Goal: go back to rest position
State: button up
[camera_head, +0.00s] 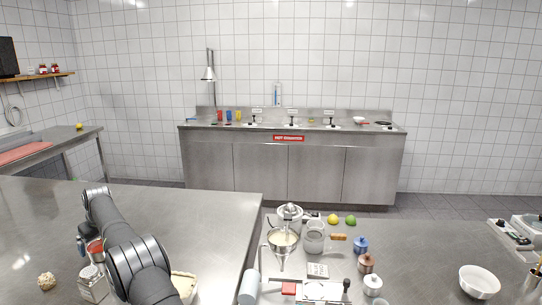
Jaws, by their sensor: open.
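My arm (137,262) reaches up from the bottom edge, left of centre, over the left steel table (200,215). Its far joint (97,194) is bent near the table's middle. My gripper's jaws do not show; the end of the arm appears hidden behind its own links. I see no object held.
By my arm stand a dark item (82,242), a red-topped jar (95,250), a shaker (92,284) and a partly hidden bowl (184,282).

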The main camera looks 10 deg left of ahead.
notch_tip(320, 180, down, 3)
jog(key=shift+r, duration=0.1)
jog(key=v, duration=1.3)
jog(key=x, duration=1.2)
jog(key=shift+w+a+f, duration=0.1)
jog(key=shift+a+f, duration=0.15)
jog(key=shift+f, duration=0.05)
notch_tip(320, 180, up, 4)
jog(key=w+d+r, duration=0.4)
jog(key=d+r, duration=0.3)
jog(key=d, duration=0.4)
jog(key=w+d+m, duration=0.2)
jog(key=w+d, duration=0.7)
jog(key=d, duration=0.3)
jog(key=w+d+m, duration=0.2)
jog(key=w+d, duration=0.1)
jog(key=d, duration=1.1)
jog(key=w+d+m+t+h, duration=0.1)
jog(key=w+d, duration=0.3)
jog(key=d, duration=1)
jog(key=w+d+m+t+h, duration=0.1)
jog(key=w+d+m, duration=0.2)
jog(key=d, duration=1.2)
jog(key=shift+w+r+m, duration=0.2)
jog(key=shift+w+m, duration=0.1)
jog(key=shift+w, duration=0.15)
